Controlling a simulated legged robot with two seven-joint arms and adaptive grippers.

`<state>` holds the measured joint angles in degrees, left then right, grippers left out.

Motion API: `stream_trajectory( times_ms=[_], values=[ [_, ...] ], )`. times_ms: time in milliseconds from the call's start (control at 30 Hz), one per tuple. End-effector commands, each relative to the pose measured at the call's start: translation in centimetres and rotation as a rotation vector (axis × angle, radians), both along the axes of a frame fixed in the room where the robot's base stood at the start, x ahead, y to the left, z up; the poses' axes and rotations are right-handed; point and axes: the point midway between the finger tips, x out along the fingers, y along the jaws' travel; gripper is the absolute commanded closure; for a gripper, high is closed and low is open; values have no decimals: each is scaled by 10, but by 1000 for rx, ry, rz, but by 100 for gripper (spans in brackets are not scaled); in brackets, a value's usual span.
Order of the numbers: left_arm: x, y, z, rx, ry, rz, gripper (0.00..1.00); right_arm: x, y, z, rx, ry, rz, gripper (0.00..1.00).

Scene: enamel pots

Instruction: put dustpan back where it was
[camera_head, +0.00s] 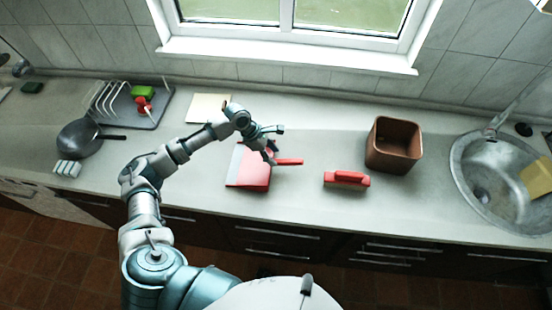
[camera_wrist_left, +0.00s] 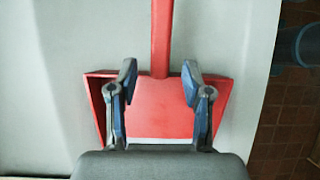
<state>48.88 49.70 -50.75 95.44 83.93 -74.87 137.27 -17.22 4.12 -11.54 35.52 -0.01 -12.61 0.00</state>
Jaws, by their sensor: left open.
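The red dustpan (camera_head: 249,168) lies on the grey counter in the middle of the head view, its handle pointing right. In the left wrist view the dustpan (camera_wrist_left: 160,105) lies under my gripper, with its handle running up the picture. My left gripper (camera_head: 275,145) is over the dustpan near the base of its handle. In the left wrist view its two fingers (camera_wrist_left: 160,82) are apart, one on each side of the handle's line, with nothing between them that I can see held. Whether the fingers touch the dustpan is unclear. My right gripper is not in view.
A red brush (camera_head: 347,179) and a brown square container (camera_head: 394,145) stand to the right, before the sink (camera_head: 500,180). A white board (camera_head: 209,108) lies behind my arm. A dish rack (camera_head: 130,103) and a dark pan (camera_head: 78,138) are at left.

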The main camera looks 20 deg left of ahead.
Motion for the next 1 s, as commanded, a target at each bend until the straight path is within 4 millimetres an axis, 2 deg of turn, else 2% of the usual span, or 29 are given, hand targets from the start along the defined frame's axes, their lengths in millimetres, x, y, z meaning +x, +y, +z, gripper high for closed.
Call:
stream_trajectory(
  times_ms=[33, 200, 400, 1000],
  values=[
    [-1, 8, 12, 2, -3, 2, 50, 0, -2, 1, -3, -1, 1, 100],
    [-5, 25, 44, 0, -1, 2, 50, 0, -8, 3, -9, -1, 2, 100],
    [-8, 37, 66, 0, -1, 0, 50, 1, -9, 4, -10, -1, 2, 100],
    [-9, 39, 71, 0, 1, 0, 50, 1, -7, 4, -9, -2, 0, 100]
  ],
)
